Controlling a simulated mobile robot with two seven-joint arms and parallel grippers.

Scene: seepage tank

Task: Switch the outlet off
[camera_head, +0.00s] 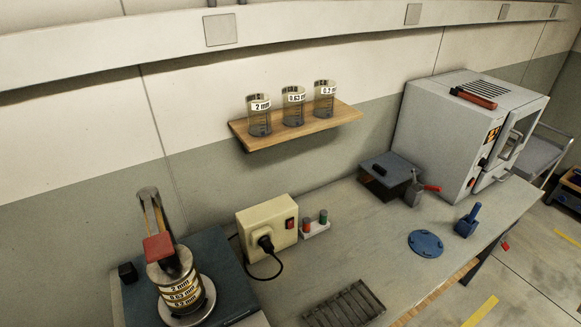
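The outlet (257,218) is a beige box standing on the bench against the wall, left of the middle of the view. A black plug (266,243) sits in its front face, with a black cable running down from it to the bench. A small red rocker switch (289,223) is on the right part of the front face. It is too small to tell which way it is pressed. Nothing touches the switch or blocks it. Neither of my grippers shows in this view.
A sieve stack (181,291) on a blue-grey base stands left of the outlet. A small holder (316,228) with red and green pieces is close on its right. A slotted grey tray (345,306) lies in front. A wooden shelf (290,130) with jars hangs above.

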